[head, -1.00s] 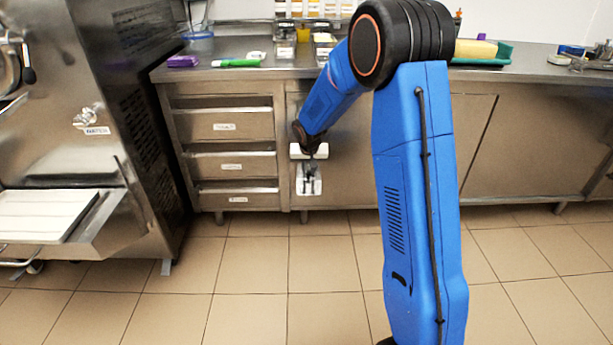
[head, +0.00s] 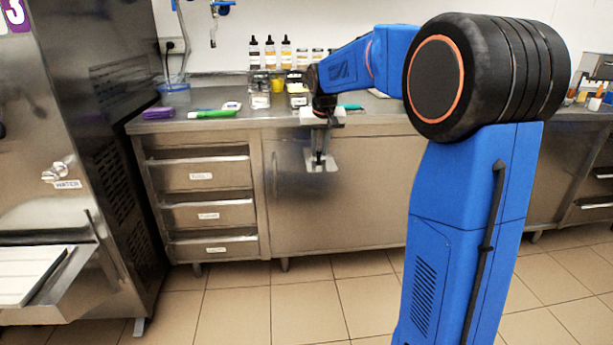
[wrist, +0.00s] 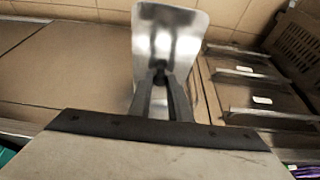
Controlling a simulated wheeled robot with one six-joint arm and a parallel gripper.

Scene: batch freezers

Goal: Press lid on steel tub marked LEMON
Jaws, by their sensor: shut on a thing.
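My gripper (head: 319,152) points down in front of the counter's front face.
The steel counter (head: 225,122) holds a purple item (head: 158,113), a green item (head: 212,114) and several dark-capped bottles (head: 270,52) at the back. Drawers (head: 205,176) are below. A steel machine (head: 85,150) stands at left. The tiled floor (head: 300,300) in front is clear.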

